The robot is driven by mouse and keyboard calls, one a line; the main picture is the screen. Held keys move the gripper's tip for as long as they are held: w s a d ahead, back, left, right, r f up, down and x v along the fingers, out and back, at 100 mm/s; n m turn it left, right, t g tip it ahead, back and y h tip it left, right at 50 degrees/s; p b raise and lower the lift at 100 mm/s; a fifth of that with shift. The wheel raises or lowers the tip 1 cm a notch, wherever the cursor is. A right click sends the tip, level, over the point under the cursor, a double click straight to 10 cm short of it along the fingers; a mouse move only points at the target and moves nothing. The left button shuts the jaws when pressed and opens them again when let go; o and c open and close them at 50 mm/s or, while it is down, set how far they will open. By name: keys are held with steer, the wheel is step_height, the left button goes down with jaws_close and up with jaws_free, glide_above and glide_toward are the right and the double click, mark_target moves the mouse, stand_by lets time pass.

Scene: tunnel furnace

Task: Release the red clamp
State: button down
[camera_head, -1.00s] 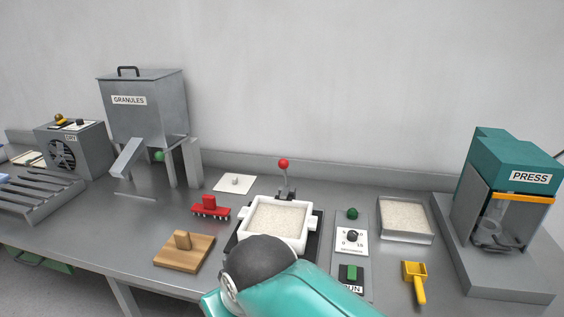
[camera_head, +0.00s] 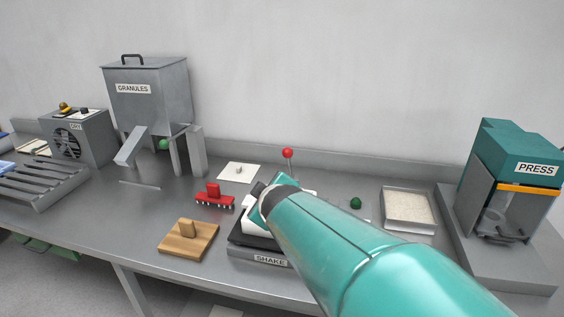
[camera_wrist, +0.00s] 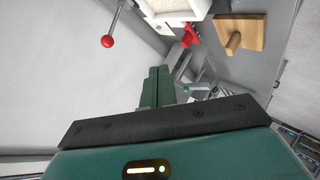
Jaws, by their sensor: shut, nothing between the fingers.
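The red clamp lever has a red ball knob (camera_head: 287,153) on a thin metal rod, standing upright behind the white tray on the shaker. In the wrist view the red knob (camera_wrist: 107,41) and its rod show at the upper left, apart from my fingers. My gripper (camera_wrist: 157,84) is shut and empty, its green fingers together, with the knob off to their upper left. In the head view my teal arm reaches over the shaker (camera_head: 270,260) and hides most of the tray. The clamp's base is hidden behind my arm there. The white tray's edge (camera_wrist: 201,9) shows in the wrist view.
A red brush (camera_head: 214,197) and a wooden block with a handle (camera_head: 189,238) lie left of the shaker. A granule hopper (camera_head: 150,95) stands at the back left. A square metal pan (camera_head: 408,233) and the press (camera_head: 515,180) are at the right.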

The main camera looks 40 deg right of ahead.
steer(key=w+d+f+n+t+y, duration=0.1)
steer(key=w+d+n+t, duration=0.1)
steer(key=w+d+n, duration=0.3)
steer(key=w+d+f+n+t, duration=0.1)
steer(key=d+n+t, duration=0.25)
steer(key=d, duration=0.35)
steer(key=s+d+f+n+t+y, duration=0.2)
steer(key=s+d+f+n+y, duration=0.2)
steer(key=n, duration=0.4)
steer(key=shift+s+d+y, duration=0.45)
steer(key=shift+d+y, duration=0.1)
steer(key=shift+y, duration=0.45)
steer(key=shift+w+t, duration=0.15)
steer(key=shift+t, duration=0.1)
steer(key=w+d+r, duration=0.1)
steer(key=w, duration=1.1)
steer(key=shift+w+r, duration=0.4)
